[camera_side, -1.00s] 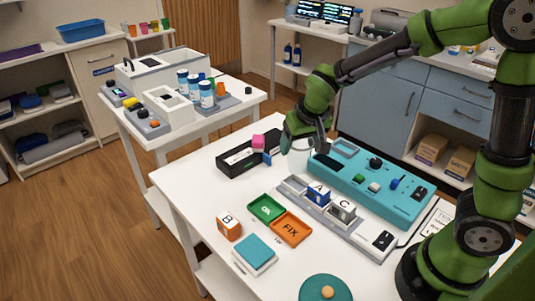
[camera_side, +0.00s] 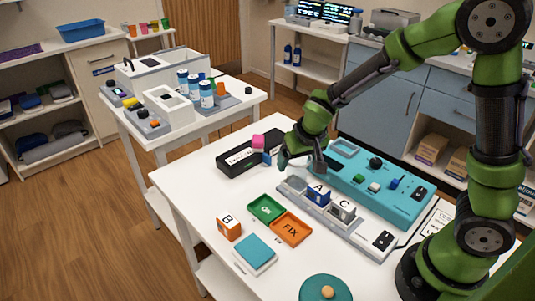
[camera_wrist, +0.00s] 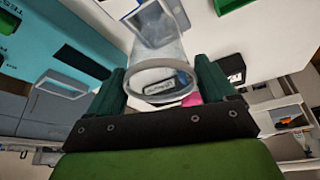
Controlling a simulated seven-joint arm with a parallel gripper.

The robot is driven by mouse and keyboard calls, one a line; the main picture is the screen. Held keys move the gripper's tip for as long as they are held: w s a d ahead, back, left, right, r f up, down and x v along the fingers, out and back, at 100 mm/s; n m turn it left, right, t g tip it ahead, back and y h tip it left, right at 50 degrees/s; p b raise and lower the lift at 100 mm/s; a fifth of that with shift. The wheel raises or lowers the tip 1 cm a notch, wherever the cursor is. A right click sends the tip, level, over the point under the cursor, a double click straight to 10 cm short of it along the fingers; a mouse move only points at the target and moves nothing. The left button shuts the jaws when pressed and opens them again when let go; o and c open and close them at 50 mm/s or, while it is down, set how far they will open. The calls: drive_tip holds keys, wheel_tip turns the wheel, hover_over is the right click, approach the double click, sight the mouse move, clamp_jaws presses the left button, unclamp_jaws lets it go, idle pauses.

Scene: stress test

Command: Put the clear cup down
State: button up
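The clear cup (camera_wrist: 158,55) is see-through with a pale rim, and it sits between the dark fingers of my gripper (camera_wrist: 160,84) in the wrist view. The fingers press close on both sides of it, and it looks held. In the side view my gripper (camera_side: 300,163) is low over the white table, by the left end of the grey rail (camera_side: 368,232). The cup is hard to make out there behind the fingers. Whether its base touches anything is not clear.
Blocks A (camera_side: 318,193) and C (camera_side: 342,209) stand in the rail. Green (camera_side: 266,207) and orange (camera_side: 291,229) trays lie in front.

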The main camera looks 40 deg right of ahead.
drive_tip(key=shift+o, duration=0.8)
drive_tip(key=shift+r, duration=0.25)
drive_tip(key=v, duration=1.2)
drive_tip(key=s+a+r+t+y, duration=0.1)
drive_tip(key=s+r+t+y, duration=0.2)
drive_tip(key=s, duration=0.9)
drive_tip(key=shift+s+a+r+y, duration=0.2)
drive_tip(key=shift+a+r+y, duration=0.15)
drive_tip(key=shift+r, duration=0.35)
